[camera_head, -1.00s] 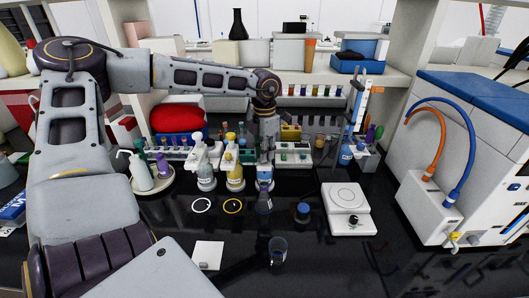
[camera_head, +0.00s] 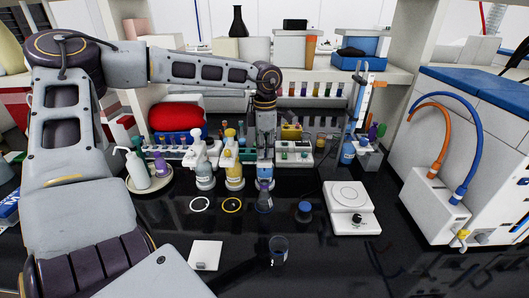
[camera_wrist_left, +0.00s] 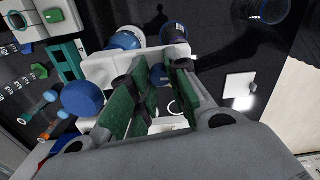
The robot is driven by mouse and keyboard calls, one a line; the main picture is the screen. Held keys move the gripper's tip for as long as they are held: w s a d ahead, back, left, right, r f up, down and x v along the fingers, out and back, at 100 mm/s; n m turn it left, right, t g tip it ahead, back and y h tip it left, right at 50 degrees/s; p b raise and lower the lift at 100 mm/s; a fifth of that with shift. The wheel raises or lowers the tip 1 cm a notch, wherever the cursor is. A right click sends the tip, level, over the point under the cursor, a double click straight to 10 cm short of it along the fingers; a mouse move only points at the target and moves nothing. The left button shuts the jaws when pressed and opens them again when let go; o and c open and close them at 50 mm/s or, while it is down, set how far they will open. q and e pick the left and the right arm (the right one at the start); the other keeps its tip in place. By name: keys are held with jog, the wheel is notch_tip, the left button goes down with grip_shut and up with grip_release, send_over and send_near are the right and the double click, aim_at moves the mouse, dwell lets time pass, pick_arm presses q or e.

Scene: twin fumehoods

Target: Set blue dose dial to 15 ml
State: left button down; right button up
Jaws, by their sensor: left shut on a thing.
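My left gripper (camera_head: 265,154) is at the top of the blue dispenser bottle (camera_head: 265,171), the right one of three dispenser bottles. In the left wrist view, the green-padded fingers (camera_wrist_left: 156,92) are closed around the blue dose dial (camera_wrist_left: 158,76), which shows between them against the white dispenser body (camera_wrist_left: 100,68). The fingers hide much of the dial, and its scale and setting cannot be read. The right gripper is not in view.
The yellow dispenser bottle (camera_head: 235,174) stands just left of the blue one. Racks stand behind.

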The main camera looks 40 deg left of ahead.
pick_arm(q)
jog(key=shift+m+b, duration=0.35)
jog(key=shift+m, duration=0.75)
jog(key=shift+r+m, duration=0.1)
jog(key=shift+m, duration=0.3)
jog(key=c, duration=1.4)
grip_release()
jog(key=shift+o, duration=0.4)
jog(key=shift+r, duration=0.9)
notch_tip(320, 180, up, 10)
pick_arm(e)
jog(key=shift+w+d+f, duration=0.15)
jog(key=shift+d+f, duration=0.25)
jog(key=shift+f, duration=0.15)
